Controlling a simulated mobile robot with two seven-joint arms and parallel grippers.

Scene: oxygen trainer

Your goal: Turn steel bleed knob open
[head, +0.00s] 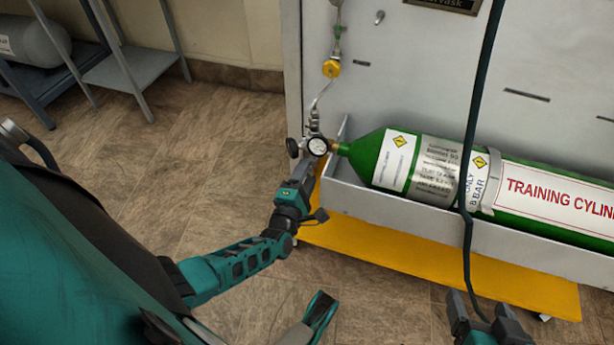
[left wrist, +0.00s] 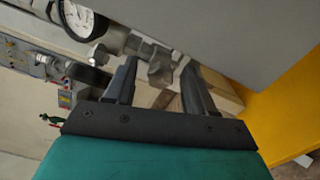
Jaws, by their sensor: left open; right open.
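The regulator with a round white gauge (head: 317,146) sits at the neck of the green cylinder (head: 370,152). In the left wrist view, a small steel knob (left wrist: 160,74), seemingly the bleed knob, hangs from the metal fitting beside the gauge (left wrist: 78,17). My left gripper (head: 304,177) is just below the regulator, open. In the left wrist view its two fingers stand on either side of the knob, with gaps visible; their exact depth is unclear. In the head view the knob is not clearly made out.
The cylinder lies in a grey tray (head: 350,195) on the panel, above a yellow base (head: 420,262). A dark hose (head: 468,190) hangs in front of it. A yellow fitting (head: 331,68) is on the line above. Shelving (head: 130,70) stands back left; the floor between is clear.

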